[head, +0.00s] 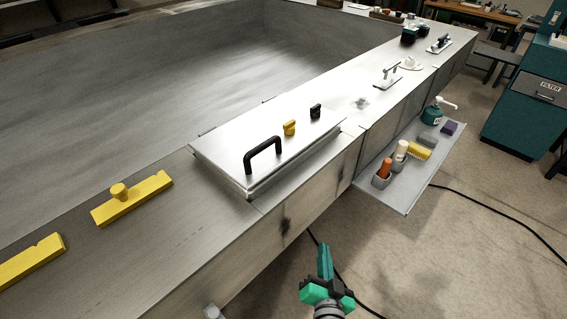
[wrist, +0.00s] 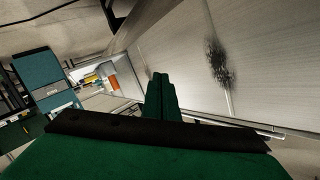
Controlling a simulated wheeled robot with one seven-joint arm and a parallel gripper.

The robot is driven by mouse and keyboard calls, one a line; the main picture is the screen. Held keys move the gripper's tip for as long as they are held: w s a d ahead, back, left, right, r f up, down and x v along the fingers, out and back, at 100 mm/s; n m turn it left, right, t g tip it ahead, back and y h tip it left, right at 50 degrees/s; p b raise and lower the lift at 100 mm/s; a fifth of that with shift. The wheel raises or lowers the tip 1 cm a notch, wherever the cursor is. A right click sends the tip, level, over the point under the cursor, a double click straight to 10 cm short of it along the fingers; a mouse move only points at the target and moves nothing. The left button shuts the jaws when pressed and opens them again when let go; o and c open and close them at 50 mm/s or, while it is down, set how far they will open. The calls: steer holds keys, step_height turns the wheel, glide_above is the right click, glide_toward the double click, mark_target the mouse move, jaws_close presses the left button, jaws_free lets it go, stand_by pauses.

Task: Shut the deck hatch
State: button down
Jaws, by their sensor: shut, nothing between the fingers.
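The deck hatch (head: 225,137) is a flat silver lid on the metal deck, with a black bar handle (head: 262,153) near its front edge. A yellow latch-like piece (head: 289,128) and a small black piece (head: 315,111) stand on it. The lid sits a little above the deck, with a thin lip showing at its near edge; I cannot tell its exact angle. My gripper (head: 324,250) is shut and empty, low in front of the deck's side wall, below the hatch and apart from it. Its green fingers also show in the wrist view (wrist: 161,92). The wrist view does not clearly show the hatch.
A side shelf (head: 404,200) on the wall holds bottles and a yellow brush. Yellow cleats (head: 131,199) lie on the deck at left. More fittings (head: 388,76) stand farther back. A teal cabinet (head: 525,105) is at right. A black cable crosses the open floor.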

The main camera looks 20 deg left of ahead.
steer(key=w+a+r+n+g+y, duration=0.2)
steer(key=w+a+r+n+y, duration=0.15)
steer(key=r, duration=0.45)
steer(key=w+a+r+n+g+y, duration=0.1)
steer(key=w+a+r+n+y, duration=0.2)
steer(key=r, duration=0.6)
steer(key=s+r+n+g+y, duration=0.2)
steer(key=s+r+n+g, duration=0.2)
steer(key=r+n+g, duration=0.7)
steer(key=shift+w+a+f+m+t+h, duration=0.1)
steer(key=shift+w+a+f+m+t, duration=0.2)
steer(key=shift+w+a+f+t, duration=0.7)
steer(key=shift+w+a+f+m+t+h, duration=0.15)
steer(key=shift+a+f+m+t, duration=0.2)
steer(key=shift+a, duration=1.35)
steer(key=shift+w+a+f+m+t+h, duration=0.15)
steer(key=shift+w+a+f+t, duration=0.45)
steer(key=shift+a, duration=0.75)
steer(key=shift+s+f, duration=0.15)
